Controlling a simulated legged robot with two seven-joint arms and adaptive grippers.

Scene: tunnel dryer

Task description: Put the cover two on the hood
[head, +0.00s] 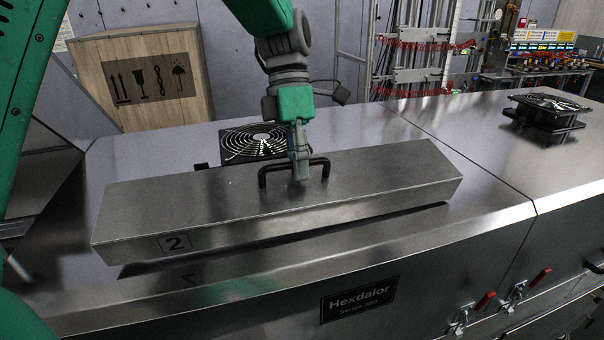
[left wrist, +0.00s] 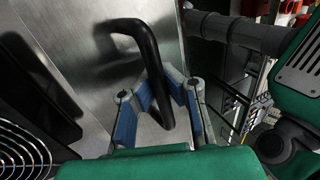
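Cover two (head: 330,190) is a long grey metal box with a "2" label on its front face and a black handle (head: 266,177) on top. It hangs slightly above the hood (head: 240,295), with a dark shadow and a mirrored "2" on the metal below it. My left gripper (head: 300,172) comes down from above with its fingers around the handle bar. In the left wrist view, the blue finger pads (left wrist: 160,105) lie on both sides of the black handle (left wrist: 152,65). My right gripper is not in view.
A black fan (head: 255,141) sits behind the cover on the hood, partly hidden. Another fan (head: 550,103) stands at the far right. Red-handled latches (head: 485,300) line the front. A wooden crate (head: 150,80) stands behind. The hood's right top is mostly clear.

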